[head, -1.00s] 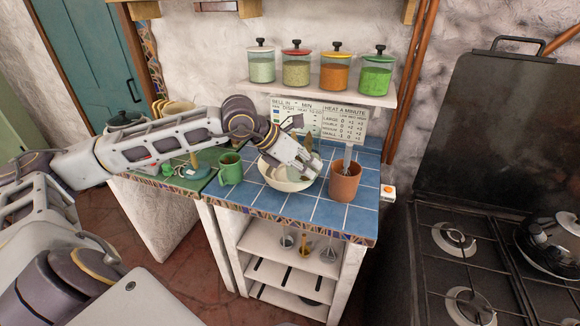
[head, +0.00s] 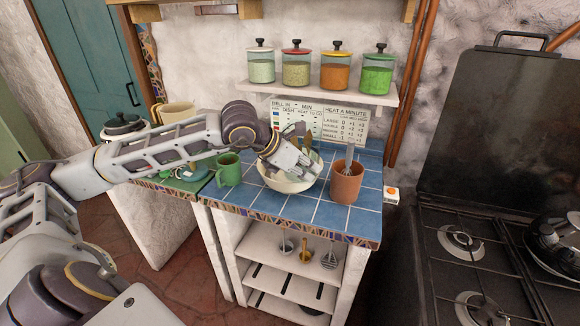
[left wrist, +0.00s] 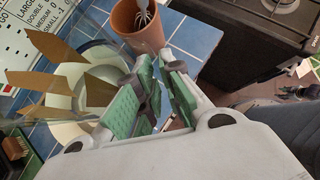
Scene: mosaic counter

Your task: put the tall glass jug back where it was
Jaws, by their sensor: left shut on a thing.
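My left gripper (head: 303,168) reaches in from the left and hangs over a white bowl (head: 268,178) on the blue-tiled counter. In the left wrist view its green-padded fingers (left wrist: 158,88) are nearly closed. Clear glass, which I take for the tall glass jug (head: 313,157), shows only faintly at the fingers; its outline and base are hard to make out. Brown wooden utensils show behind or through it, broken up in the left wrist view. I cannot tell whether the jug touches the bowl. My right gripper is out of view.
A terracotta pot (head: 346,184) with a whisk stands right of the bowl, close to the gripper. A green mug (head: 229,170) stands left of it. Free blue tiles (head: 297,208) lie along the front. A shelf (head: 318,93) with several jars overhangs the back; a stove (head: 465,270) is at right.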

